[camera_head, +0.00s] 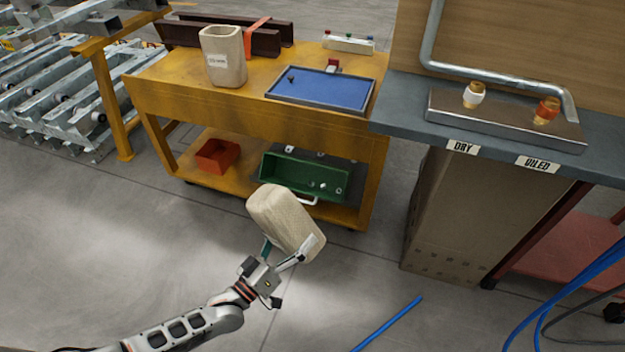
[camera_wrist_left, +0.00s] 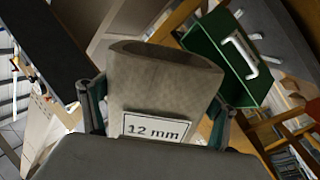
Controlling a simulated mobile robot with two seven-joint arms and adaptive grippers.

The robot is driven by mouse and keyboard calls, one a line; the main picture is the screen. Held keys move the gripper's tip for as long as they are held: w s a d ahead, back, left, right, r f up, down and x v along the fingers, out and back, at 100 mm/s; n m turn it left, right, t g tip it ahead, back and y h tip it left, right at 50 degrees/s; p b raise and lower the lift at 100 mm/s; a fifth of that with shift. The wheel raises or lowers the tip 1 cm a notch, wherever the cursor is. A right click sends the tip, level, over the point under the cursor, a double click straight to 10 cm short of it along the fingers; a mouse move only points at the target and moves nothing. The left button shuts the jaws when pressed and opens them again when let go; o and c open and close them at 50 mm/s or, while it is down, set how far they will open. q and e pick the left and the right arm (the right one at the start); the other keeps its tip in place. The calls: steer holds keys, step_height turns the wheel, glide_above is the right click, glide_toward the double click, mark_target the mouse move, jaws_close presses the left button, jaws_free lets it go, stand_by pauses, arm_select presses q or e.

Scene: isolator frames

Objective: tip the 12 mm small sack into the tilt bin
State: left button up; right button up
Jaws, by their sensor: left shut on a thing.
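The 12 mm small sack (camera_head: 285,220) is beige and tilted in the head view, its upper end leaning left. My left gripper (camera_head: 286,252) is shut on it and holds it in the air in front of the yellow cart. In the left wrist view the sack (camera_wrist_left: 165,90) shows its "12 mm" label and open rim between the fingers; its contents are hidden. The green bin with a white handle, seemingly the tilt bin (camera_head: 300,177), sits on the cart's lower shelf, beyond the sack and apart from it. It also shows in the left wrist view (camera_wrist_left: 215,42). My right gripper is out of view.
The yellow cart (camera_head: 240,118) bears another beige sack (camera_head: 223,58), a blue tray (camera_head: 320,90) and dark rails (camera_head: 222,37). A red bin (camera_head: 217,155) is left of the green bin. A grey bench (camera_head: 405,108) stands right. A blue rod (camera_head: 388,325) lies on the floor.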

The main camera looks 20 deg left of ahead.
arm_select(q)
steer(key=shift+w+a+r, duration=0.1)
steer(key=shift+w+r, duration=0.05)
steer(key=shift+r, duration=0.05)
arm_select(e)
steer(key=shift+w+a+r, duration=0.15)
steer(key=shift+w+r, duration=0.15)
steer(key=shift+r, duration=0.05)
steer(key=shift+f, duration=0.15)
